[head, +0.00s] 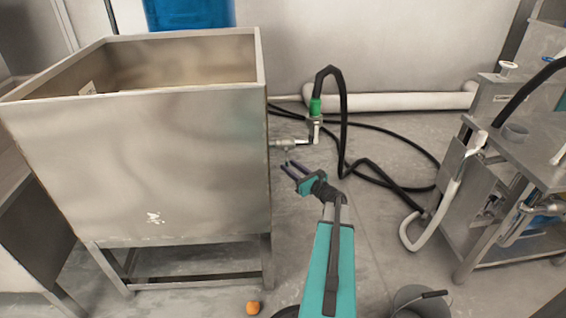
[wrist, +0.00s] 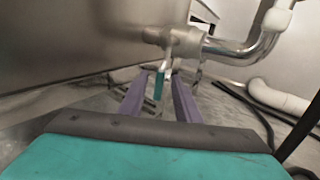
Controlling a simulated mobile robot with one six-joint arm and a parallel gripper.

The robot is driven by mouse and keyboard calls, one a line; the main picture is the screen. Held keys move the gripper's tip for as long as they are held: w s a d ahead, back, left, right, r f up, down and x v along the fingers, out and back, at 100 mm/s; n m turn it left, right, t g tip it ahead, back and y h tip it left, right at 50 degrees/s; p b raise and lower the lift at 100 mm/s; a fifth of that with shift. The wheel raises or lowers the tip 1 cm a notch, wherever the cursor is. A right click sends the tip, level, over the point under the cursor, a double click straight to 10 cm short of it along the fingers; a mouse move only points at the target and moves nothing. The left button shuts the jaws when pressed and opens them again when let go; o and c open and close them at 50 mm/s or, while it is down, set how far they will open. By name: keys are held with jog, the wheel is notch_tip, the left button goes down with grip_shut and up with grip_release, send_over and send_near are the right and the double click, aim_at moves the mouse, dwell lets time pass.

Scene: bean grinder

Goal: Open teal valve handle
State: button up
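The teal valve handle (wrist: 159,84) hangs down below a metal valve (wrist: 182,40) on the pipe at the tank's side in the wrist view. In the head view the valve (head: 287,144) sits at the tank's right wall, and the handle is too small to make out clearly. My gripper (head: 291,165) is just below and in front of the valve. In the wrist view its two purple fingers (wrist: 160,88) are apart, with the handle showing between their tips. I cannot tell whether either finger touches it.
A large steel tank (head: 150,150) stands left of my gripper. A black hose (head: 343,130) with a green fitting (head: 315,106) rises from the pipe and loops over the floor. A steel machine (head: 510,170) stands right. A bucket (head: 420,302) and an orange object (head: 253,307) are on the near floor.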

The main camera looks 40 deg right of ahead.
jog(key=w+b, duration=0.2)
jog(key=w, duration=0.4)
jog(key=shift+w+d, duration=0.3)
jog(key=shift+d, duration=0.05)
jog(key=shift+c, duration=0.2)
grip_shut()
jog(key=shift+s+d+r+p, duration=0.1)
jog(key=shift+d+p, duration=0.1)
jog(key=shift+p, duration=0.1)
